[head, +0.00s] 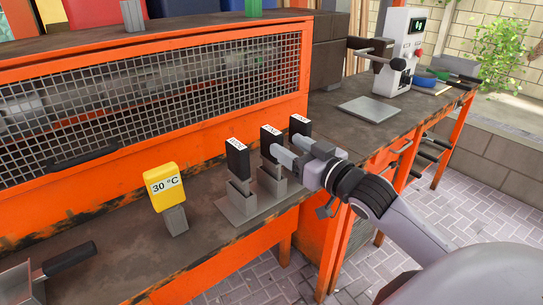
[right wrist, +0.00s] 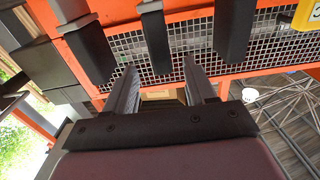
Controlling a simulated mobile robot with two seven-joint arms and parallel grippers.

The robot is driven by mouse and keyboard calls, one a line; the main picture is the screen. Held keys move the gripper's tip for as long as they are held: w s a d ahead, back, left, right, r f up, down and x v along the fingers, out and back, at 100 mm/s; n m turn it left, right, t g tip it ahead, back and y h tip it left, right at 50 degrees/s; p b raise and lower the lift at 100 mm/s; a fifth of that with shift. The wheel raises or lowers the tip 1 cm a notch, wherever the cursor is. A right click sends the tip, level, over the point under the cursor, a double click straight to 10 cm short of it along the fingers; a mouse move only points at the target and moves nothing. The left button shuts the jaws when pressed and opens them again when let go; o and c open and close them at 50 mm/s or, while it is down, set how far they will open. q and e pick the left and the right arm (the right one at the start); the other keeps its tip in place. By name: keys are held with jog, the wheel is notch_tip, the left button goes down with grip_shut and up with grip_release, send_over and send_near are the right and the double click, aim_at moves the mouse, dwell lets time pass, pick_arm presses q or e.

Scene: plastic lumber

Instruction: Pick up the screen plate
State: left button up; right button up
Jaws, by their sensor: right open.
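Three black plates with white labels stand upright in grey metal holders on the bench: a left plate (head: 237,159), a middle plate (head: 268,144) and a right plate (head: 300,125). The label text is too small to read, so I cannot tell which is the screen plate. My right gripper (head: 287,145) is open and empty, at the middle and right plates. In the right wrist view its fingers (right wrist: 160,66) point toward the middle plate (right wrist: 153,38), which shows between and beyond the fingertips. I cannot tell whether they touch. My left gripper is not in view.
A yellow "30 °C" block (head: 164,186) stands on a grey post at left. A black-handled grey tool (head: 68,259) lies at front left. An orange mesh guard (head: 150,100) rises behind. A white machine (head: 402,50) and grey plate (head: 369,109) are at back right.

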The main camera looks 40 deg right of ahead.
aim_at(280, 142)
jog(key=shift+w+a+p, duration=0.2)
jog(key=shift+w, duration=1.45)
jog(key=shift+w+a+p, duration=0.15)
jog(key=shift+w+p, duration=0.05)
jog(key=shift+w, duration=1.4)
grip_shut()
